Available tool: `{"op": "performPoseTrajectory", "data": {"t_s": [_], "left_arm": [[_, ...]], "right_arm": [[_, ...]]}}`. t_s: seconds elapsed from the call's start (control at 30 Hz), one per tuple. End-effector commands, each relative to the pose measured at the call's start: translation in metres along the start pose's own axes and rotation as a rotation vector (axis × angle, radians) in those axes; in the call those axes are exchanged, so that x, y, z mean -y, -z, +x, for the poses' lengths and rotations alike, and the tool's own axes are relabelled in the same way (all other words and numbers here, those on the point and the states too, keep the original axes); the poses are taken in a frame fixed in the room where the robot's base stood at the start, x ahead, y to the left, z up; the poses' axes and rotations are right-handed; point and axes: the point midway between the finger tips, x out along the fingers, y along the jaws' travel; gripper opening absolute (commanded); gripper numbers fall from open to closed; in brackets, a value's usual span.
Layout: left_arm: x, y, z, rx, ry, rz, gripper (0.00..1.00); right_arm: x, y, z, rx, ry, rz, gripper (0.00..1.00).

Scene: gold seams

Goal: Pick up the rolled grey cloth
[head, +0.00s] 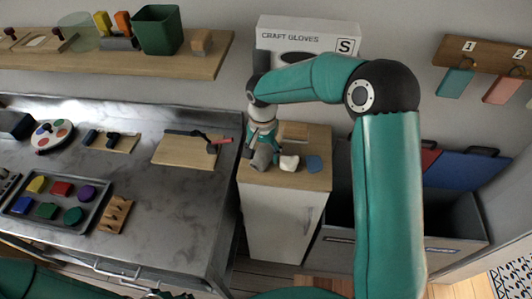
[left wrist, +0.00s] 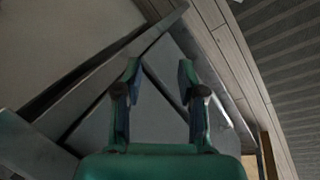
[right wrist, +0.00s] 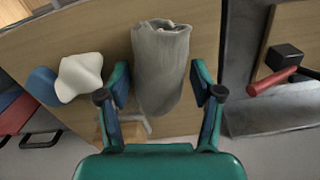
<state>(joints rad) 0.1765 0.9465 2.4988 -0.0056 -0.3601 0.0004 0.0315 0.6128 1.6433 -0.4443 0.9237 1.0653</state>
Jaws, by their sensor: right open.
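The rolled grey cloth (head: 262,158) lies on the wooden top of a small white cabinet (head: 280,225). In the right wrist view the cloth (right wrist: 160,62) appears as an upright-looking grey roll, its near end between my fingers. My right gripper (right wrist: 159,82) is open, with one finger on each side of the cloth and a gap on both sides. In the head view my right gripper (head: 262,138) is just above and behind the cloth. My left gripper (left wrist: 158,75) is open and empty, away from the cloth.
A white lump (head: 289,162) and a blue piece (head: 313,164) lie right of the cloth. A wooden block (head: 295,130) stands behind. A steel bench (head: 150,215) with trays and tools is at left. A grey bin (head: 455,222) is at right.

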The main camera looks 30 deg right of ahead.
Motion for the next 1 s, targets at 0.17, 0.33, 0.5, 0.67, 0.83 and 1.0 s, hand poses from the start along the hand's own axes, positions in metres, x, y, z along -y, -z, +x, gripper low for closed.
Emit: {"op": "performPoseTrajectory", "data": {"t_s": [0.17, 0.33, 0.5, 0.67, 0.83, 1.0], "left_arm": [[0.000, 0.000, 0.000, 0.000, 0.000, 0.000, 0.40], [0.000, 0.000, 0.000, 0.000, 0.000, 0.000, 0.40], [0.000, 0.000, 0.000, 0.000, 0.000, 0.000, 0.40], [0.001, 0.000, 0.001, 0.000, 0.000, 0.000, 0.40], [0.003, 0.000, 0.007, 0.000, 0.000, 0.000, 0.40], [0.004, 0.000, 0.010, 0.000, 0.000, 0.000, 0.40]], "right_arm": [[0.000, 0.000, 0.000, 0.000, 0.000, 0.000, 0.57], [0.000, 0.000, 0.000, 0.000, 0.000, 0.000, 0.29], [0.000, 0.000, 0.000, 0.000, 0.000, 0.000, 0.28], [0.000, 0.000, -0.001, 0.000, 0.001, 0.000, 0.28], [0.000, -0.003, -0.005, -0.001, 0.002, -0.001, 0.28], [0.000, -0.003, -0.024, -0.002, 0.003, 0.001, 0.28]]}}
